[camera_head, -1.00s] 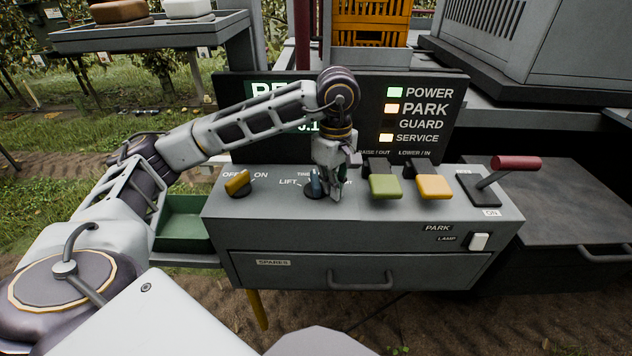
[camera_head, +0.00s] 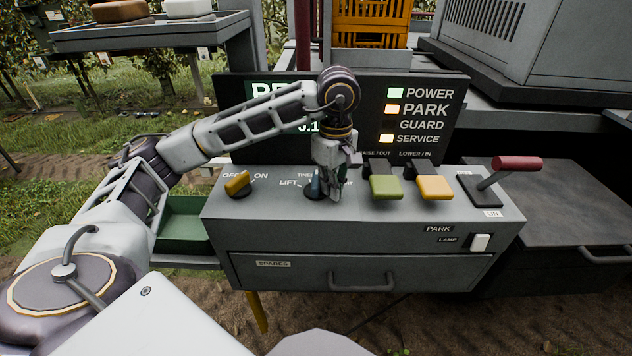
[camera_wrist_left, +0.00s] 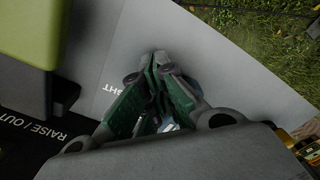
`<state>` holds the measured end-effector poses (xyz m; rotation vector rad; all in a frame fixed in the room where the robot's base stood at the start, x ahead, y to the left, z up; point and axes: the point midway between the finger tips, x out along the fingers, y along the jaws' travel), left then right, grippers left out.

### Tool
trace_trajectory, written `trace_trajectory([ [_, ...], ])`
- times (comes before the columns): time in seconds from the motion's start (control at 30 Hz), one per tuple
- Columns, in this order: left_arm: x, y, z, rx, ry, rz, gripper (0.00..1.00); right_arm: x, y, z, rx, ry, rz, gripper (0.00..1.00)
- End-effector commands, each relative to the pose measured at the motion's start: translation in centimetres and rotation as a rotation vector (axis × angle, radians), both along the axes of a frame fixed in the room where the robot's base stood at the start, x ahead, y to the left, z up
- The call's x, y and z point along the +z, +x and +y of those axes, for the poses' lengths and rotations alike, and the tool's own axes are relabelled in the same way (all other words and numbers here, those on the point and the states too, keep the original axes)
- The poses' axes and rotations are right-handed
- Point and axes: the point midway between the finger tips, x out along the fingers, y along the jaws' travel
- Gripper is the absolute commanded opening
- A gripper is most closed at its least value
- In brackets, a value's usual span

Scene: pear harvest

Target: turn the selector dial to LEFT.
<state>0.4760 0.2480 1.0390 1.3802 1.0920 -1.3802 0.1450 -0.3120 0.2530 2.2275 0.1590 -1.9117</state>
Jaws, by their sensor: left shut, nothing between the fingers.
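Whether the fingertips touch the dial I cannot tell. In the left wrist view the shut green-padded fingers (camera_wrist_left: 152,90) hang over the panel, near the letters "GHT". A sliver of blue shows beneath them, and the rest of the dial is hidden. My right gripper is in neither view.
A yellow OFF/ON knob (camera_head: 238,183) is left of the dial. Green (camera_head: 385,187) and yellow (camera_head: 434,187) paddle switches and a red-handled lever (camera_head: 516,163) are to the right. A drawer (camera_head: 320,275) is below.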

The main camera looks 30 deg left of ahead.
Motion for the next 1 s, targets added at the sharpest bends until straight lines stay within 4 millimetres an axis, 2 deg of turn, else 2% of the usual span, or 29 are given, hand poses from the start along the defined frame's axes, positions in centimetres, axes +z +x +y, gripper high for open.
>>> trace_trajectory([
  [0.7,6.5,0.0,-0.1,-0.001,-0.003,-0.002,0.0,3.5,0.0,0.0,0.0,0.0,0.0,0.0],
  [1.0,6.9,0.0,-0.1,-0.001,-0.002,-0.001,0.0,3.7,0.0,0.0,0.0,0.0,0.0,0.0],
])
